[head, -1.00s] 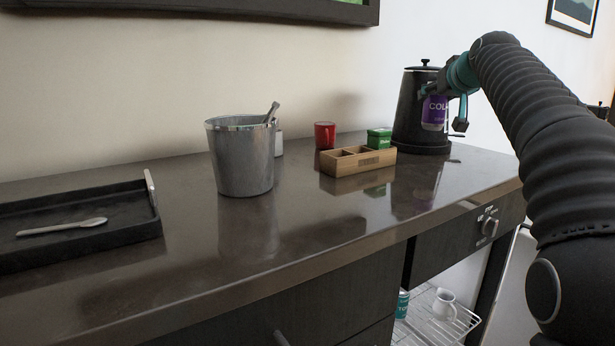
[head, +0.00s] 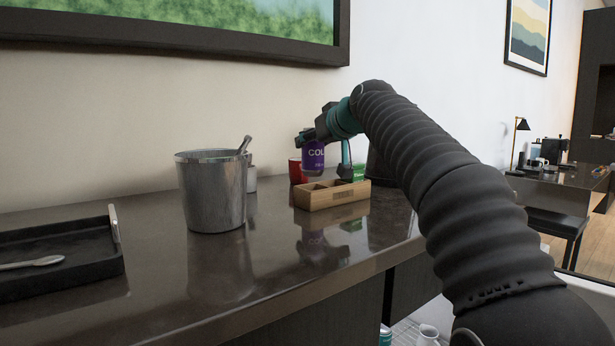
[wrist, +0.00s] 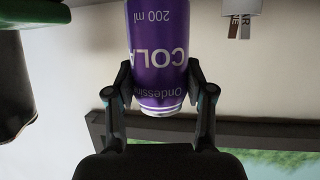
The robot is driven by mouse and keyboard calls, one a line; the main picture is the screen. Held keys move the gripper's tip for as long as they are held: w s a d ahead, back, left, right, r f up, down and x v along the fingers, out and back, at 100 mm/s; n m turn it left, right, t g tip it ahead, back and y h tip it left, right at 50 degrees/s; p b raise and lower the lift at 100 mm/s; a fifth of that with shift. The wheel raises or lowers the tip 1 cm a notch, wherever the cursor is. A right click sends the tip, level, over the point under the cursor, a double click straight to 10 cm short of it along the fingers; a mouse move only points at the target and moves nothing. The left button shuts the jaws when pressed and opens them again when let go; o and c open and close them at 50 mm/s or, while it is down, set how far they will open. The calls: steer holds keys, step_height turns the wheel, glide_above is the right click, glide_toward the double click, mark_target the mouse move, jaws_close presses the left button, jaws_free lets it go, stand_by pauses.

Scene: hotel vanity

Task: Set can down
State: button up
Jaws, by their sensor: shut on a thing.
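A purple cola can (head: 313,156) is held in my gripper (head: 327,150) above the far part of the dark counter (head: 270,262). In the head view it hangs over the wooden divided box (head: 331,195), in front of the wall. The wrist view shows the can (wrist: 158,55) between the two fingers of my gripper (wrist: 160,95), its printing upside down in that picture. The can looks upright in the head view. Whether its base clears the box is hard to tell, but a gap shows below it.
A metal ice bucket (head: 212,195) with a tool handle stands left of the box. A black tray (head: 60,275) with a spoon lies at left. Bare counter lies in front.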

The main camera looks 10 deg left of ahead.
mark_target(318, 159)
steer(key=shift+f+b, duration=0.8)
steer(key=shift+f, duration=1.5)
steer(key=shift+f, duration=0.2)
steer(key=o, duration=1.3)
steer(key=shift+r, duration=0.1)
